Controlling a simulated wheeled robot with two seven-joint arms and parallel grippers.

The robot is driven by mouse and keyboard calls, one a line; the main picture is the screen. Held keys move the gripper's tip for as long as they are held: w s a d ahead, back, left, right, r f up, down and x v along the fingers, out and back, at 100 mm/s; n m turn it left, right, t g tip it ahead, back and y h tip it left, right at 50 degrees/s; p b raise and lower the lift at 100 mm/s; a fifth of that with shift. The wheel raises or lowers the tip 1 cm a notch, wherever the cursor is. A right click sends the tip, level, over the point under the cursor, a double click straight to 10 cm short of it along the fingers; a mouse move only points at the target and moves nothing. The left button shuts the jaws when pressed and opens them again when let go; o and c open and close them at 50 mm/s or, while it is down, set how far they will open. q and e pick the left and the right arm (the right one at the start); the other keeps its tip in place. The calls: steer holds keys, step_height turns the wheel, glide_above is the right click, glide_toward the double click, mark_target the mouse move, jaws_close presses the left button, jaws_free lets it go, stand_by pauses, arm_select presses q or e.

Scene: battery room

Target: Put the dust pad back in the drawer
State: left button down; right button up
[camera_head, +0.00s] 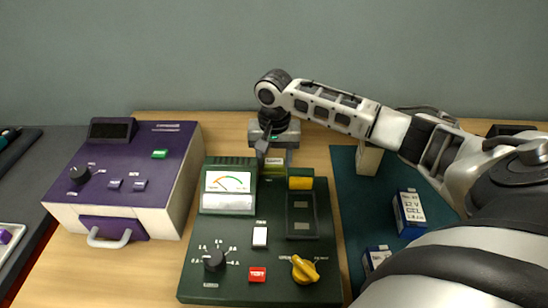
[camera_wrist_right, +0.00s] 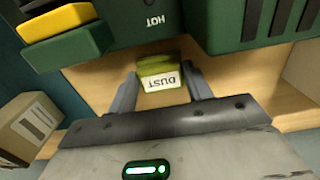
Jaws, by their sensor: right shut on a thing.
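The dust pad (camera_wrist_right: 158,75), a yellow-green block with a white DUST label, sits between the fingers of my right gripper (camera_wrist_right: 162,88) in the wrist view. The gripper is shut on it. I cannot tell if the drawer is slightly open. My left gripper is not in view.
The green tester (camera_head: 258,290) with a meter, knobs and buttons fills the middle. A dark green mat (camera_head: 345,190) with blue-and-white boxes (camera_head: 409,214) lies to the right. A grey tray (camera_head: 12,238) is at far left. Bare wood shows between the purple box and tester.

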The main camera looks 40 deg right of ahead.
steer(key=shift+f, duration=0.1)
steer(key=o, duration=0.9)
steer(key=shift+o, duration=0.2)
